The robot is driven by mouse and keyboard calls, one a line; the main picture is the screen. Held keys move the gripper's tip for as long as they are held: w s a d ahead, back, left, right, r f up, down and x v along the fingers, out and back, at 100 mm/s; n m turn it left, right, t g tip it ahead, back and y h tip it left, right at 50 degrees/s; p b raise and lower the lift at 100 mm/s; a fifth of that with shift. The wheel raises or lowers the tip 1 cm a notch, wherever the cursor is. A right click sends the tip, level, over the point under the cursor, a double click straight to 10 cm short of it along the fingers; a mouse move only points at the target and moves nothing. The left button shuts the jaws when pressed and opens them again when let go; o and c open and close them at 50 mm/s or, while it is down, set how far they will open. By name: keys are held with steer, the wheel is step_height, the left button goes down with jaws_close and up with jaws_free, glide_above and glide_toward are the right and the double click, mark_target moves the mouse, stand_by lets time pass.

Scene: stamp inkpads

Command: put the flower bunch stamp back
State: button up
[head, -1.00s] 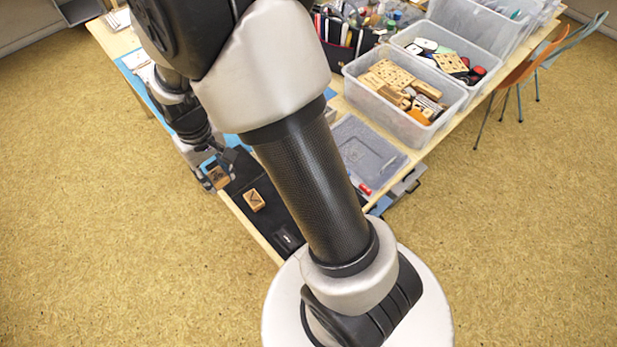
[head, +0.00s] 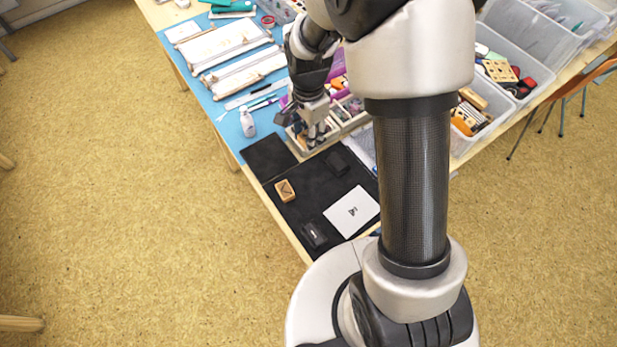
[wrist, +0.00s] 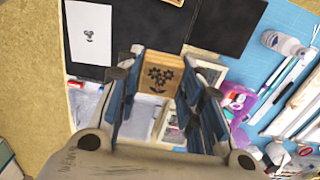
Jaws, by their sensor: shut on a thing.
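The flower bunch stamp (wrist: 158,74) is a light wooden block with a black flower print on its face. In the wrist view it sits between the two fingers of my gripper (wrist: 165,95), which is shut on it. In the head view my gripper (head: 314,140) is low at the near left part of a divided wooden tray (head: 352,122). The tray's light compartments (wrist: 143,112) show behind the stamp in the wrist view. The stamp is hard to make out in the head view, and I cannot tell whether it touches the tray.
A black mat (head: 285,212) bears another wooden stamp (head: 285,190), white printed paper (head: 352,211) and dark inkpads (head: 314,234). A white bottle (head: 247,122) and tools lie on the blue mat (head: 222,108) at left. Clear bins (head: 470,140) stand at right.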

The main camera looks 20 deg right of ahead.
mark_target(309, 180)
step_height(309, 180, down, 20)
steer(key=b, duration=0.6)
steer(key=shift+f, duration=0.15)
steer(key=o, duration=0.5)
steer(key=shift+c, duration=0.2)
steer(key=o, duration=0.4)
steer(key=shift+o, duration=0.2)
